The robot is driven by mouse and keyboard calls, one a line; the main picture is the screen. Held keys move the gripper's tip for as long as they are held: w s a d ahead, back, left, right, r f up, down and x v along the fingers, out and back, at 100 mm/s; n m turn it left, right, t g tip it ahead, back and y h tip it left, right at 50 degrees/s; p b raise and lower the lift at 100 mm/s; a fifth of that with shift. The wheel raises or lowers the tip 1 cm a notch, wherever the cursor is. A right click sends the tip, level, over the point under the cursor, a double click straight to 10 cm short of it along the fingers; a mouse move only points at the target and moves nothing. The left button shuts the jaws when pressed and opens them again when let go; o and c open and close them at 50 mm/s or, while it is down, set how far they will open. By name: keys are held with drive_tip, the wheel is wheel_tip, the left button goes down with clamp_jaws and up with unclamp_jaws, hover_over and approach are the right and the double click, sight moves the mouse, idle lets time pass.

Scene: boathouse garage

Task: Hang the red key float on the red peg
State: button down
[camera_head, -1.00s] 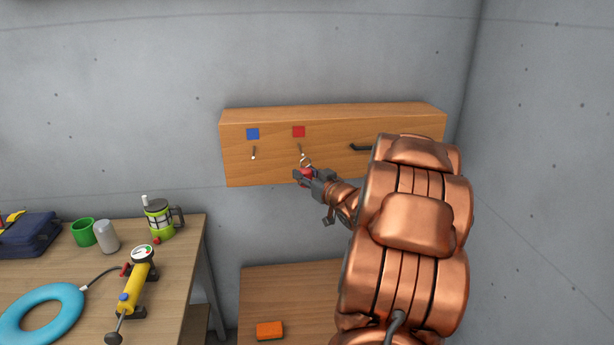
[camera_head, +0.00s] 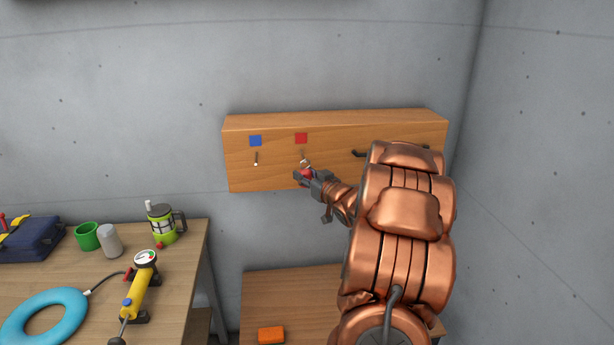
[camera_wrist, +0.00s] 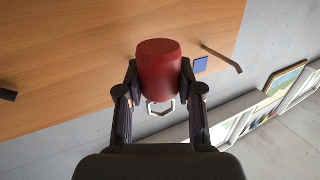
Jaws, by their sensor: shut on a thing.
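The red key float (camera_head: 308,174) is in my gripper (camera_head: 305,176), in front of the wooden board (camera_head: 380,126). In the wrist view the red float (camera_wrist: 160,70) sits between the two fingers of my gripper (camera_wrist: 160,85). Its metal ring (camera_wrist: 162,107) shows below it there. In the head view the ring (camera_head: 305,163) is at the tip of the red peg (camera_head: 304,155), under the red square (camera_head: 301,138). I cannot tell whether the ring is around the peg or only in front of it. The wrist view does not show the red peg.
A dark hook (camera_head: 360,153) is to the right, partly behind my arm. A cluttered workbench (camera_head: 190,262) and a lower table with an orange block (camera_head: 271,335) stand below.

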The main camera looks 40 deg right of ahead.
drive_tip(key=shift+w+d+p, duration=0.45)
drive_tip(key=shift+w+d, duration=0.35)
drive_tip(key=shift+w, duration=0.2)
drive_tip(key=shift+w+d+f, duration=0.35)
drive_tip(key=shift+w+f, duration=0.05)
drive_tip(key=shift+w, duration=0.05)
drive_tip(key=c, duration=0.7)
unclamp_jaws()
drive_tip(key=shift+s, duration=0.1)
drive_tip(key=v, duration=1.2)
drive_tip(key=shift+f, duration=0.15)
